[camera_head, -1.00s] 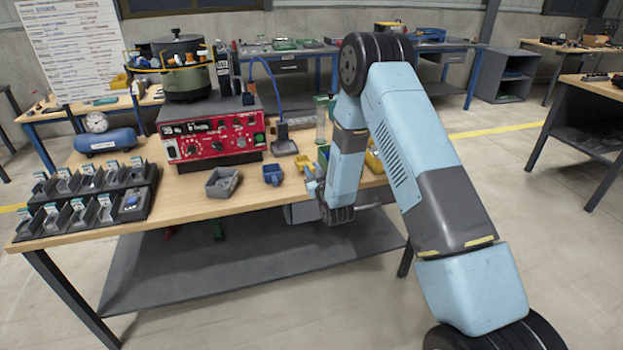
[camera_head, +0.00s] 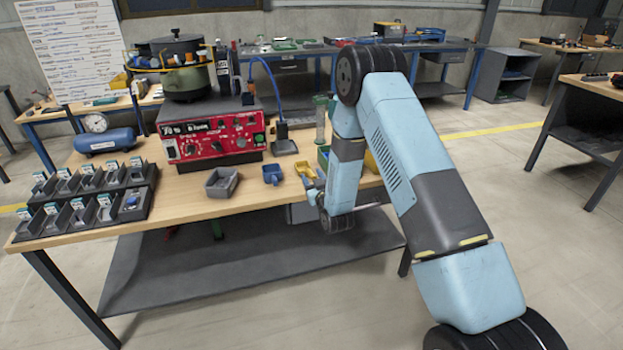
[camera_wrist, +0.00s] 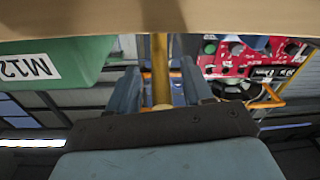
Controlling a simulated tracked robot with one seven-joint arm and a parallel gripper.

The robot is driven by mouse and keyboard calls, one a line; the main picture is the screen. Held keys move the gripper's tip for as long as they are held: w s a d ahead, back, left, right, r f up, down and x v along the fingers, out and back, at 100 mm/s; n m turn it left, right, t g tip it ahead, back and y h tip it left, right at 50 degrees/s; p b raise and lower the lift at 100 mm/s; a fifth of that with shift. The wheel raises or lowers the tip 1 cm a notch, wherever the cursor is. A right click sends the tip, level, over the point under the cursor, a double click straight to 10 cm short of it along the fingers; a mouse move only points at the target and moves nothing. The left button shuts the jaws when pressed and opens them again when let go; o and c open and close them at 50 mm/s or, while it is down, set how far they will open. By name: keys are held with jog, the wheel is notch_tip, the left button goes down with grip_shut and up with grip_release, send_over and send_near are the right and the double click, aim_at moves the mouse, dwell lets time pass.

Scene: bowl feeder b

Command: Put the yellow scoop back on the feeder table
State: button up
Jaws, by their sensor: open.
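The yellow scoop (camera_head: 304,168) is at the front of the feeder table (camera_head: 190,208), just right of a blue scoop (camera_head: 272,174). It looks to rest on the tabletop, though my gripper partly hides its handle end. My gripper (camera_head: 313,187) is low at the table's front edge, right beside the scoop. In the wrist view its two fingers (camera_wrist: 160,90) stand apart, with a yellow bar, apparently the scoop's handle (camera_wrist: 160,65), between them. I see a gap on both sides of the bar. The scoop's head is hidden in the wrist view.
A grey bin (camera_head: 221,183) stands left of the blue scoop. The red feeder controller (camera_head: 212,140) is behind. A green bin (camera_wrist: 60,65) marked M12 is close to my gripper in the wrist view. Black trays (camera_head: 90,195) fill the table's left end.

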jog(key=r+v, duration=0.1)
jog(key=v, duration=1.1)
jog(key=w+d+r+m+g+h, duration=0.1)
jog(key=w+d+r+g+h, duration=0.2)
jog(key=r, duration=0.8)
jog(key=s+d+r+m+g+h, duration=0.1)
jog(key=s+d+r, duration=0.15)
jog(key=r, duration=0.35)
jog(key=s+d+r+m+g, duration=0.1)
jog(key=s+d+r+g, duration=0.1)
jog(key=d+r, duration=0.35)
jog(key=s+d+r+m+g, duration=0.1)
jog(key=s+r, duration=0.3)
jog(key=s, duration=0.7)
jog(key=s+d+r+m+g+h, duration=0.1)
jog(key=s+d+r+g, duration=0.2)
jog(key=s, duration=0.8)
jog(key=s+d+r+m+g+h, duration=0.1)
jog(key=s+d+r+g, duration=0.1)
jog(key=s+r, duration=0.4)
jog(key=s, duration=0.4)
jog(key=shift+s+d+r, duration=0.25)
jog(key=shift+s+d, duration=0.15)
